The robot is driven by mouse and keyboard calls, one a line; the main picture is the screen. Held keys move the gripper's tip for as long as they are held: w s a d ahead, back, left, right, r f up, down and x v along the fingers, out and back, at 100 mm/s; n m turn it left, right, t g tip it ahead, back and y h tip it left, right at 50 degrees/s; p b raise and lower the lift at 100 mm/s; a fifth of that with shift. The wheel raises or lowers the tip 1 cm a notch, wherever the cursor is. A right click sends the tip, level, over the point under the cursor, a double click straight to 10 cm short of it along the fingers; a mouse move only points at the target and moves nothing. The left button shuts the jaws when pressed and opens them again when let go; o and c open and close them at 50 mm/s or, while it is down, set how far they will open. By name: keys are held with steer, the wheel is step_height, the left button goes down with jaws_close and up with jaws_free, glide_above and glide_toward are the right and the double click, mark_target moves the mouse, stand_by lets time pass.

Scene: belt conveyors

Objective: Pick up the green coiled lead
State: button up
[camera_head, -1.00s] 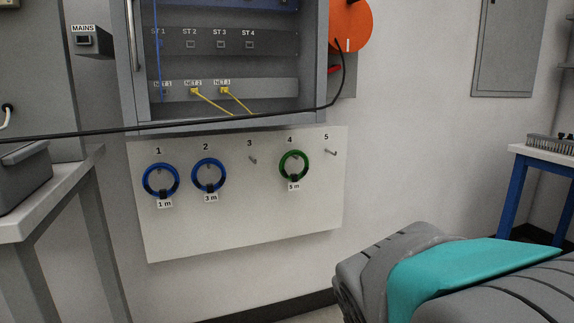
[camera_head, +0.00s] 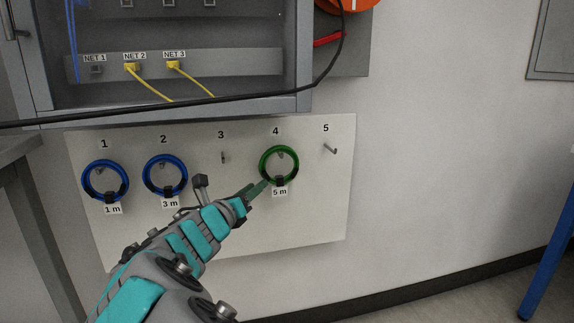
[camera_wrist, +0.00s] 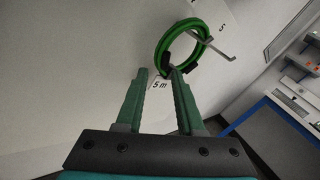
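The green coiled lead (camera_head: 279,148) hangs on the hook under number 4 of the white board, with a black tie and a "5 m" tag at its bottom. It also shows in the wrist view (camera_wrist: 161,52), ahead of the fingertips. My gripper (camera_head: 266,183) is just left of and below the coil in the head view. In the wrist view my gripper (camera_wrist: 157,72) has its two green fingers apart with nothing between them. The right fingertip is close to the coil's black tie; I cannot tell whether they touch.
Two blue coils, one (camera_head: 87,179) under 1 and one (camera_head: 146,174) under 2, hang to the left. Hooks 3 (camera_head: 224,157) and 5 (camera_head: 331,149) are empty.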

mark_target(267, 177)
steer(key=x, duration=0.7)
steer(key=shift+w+b, duration=0.15)
steer(key=shift+b, duration=0.15)
steer(key=shift+c, duration=0.4)
jaws_close()
